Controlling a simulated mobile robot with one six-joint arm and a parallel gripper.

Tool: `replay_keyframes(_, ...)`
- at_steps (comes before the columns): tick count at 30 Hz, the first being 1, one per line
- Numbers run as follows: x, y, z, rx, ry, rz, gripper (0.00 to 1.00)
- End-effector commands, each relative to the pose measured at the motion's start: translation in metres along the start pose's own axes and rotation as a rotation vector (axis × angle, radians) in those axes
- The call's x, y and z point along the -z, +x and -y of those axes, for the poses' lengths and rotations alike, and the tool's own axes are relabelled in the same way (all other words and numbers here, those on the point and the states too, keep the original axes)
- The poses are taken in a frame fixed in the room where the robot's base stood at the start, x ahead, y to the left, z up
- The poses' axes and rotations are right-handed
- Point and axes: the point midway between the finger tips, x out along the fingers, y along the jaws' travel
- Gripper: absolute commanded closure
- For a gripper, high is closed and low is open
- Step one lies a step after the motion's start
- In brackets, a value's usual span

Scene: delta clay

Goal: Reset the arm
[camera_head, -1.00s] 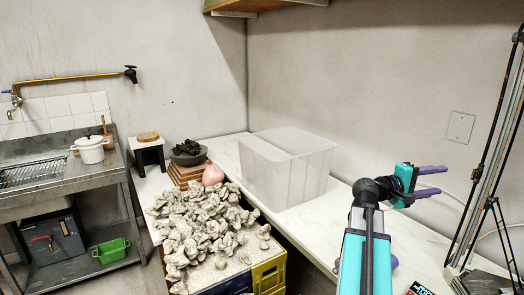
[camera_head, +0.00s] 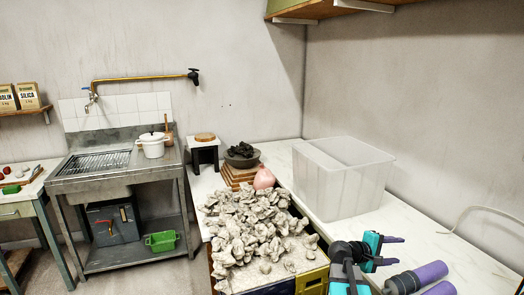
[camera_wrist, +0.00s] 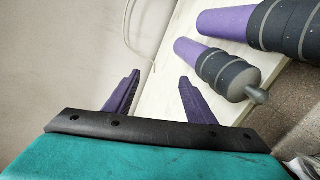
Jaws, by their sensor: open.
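My gripper (camera_head: 394,250) is at the lower right of the head view, above the white counter and to the right of the clay heap. Its two purple fingers are apart and point right, with nothing between them. In the wrist view, the open gripper (camera_wrist: 160,77) shows its two fingers spread with the wall and counter edge behind. My teal arm is cut off by the bottom edge of the head view.
A translucent bin (camera_head: 345,185) stands on the white counter (camera_head: 440,232). Grey clay lumps (camera_head: 250,225) fill the crate top to its left. Purple and dark cylinders (camera_head: 412,280) lie close below my gripper, also showing in the wrist view (camera_wrist: 222,68). A sink bench (camera_head: 105,165) stands left.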

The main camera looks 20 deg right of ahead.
Motion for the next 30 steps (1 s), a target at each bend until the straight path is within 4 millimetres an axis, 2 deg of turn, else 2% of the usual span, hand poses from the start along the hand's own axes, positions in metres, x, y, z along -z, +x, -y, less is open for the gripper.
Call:
replay_keyframes(1,0.011,-0.008,0.021,0.024,-0.016,-0.019,0.5)
replay_keyframes(6,0.04,-0.032,0.09,0.112,-0.058,-0.069,0.5)
replay_keyframes(15,0.069,-0.083,0.214,0.284,-0.125,-0.134,0.5)
replay_keyframes(23,0.068,-0.131,0.322,0.449,-0.18,-0.155,0.5)
replay_keyframes(30,0.045,-0.177,0.418,0.612,-0.225,-0.141,0.5)
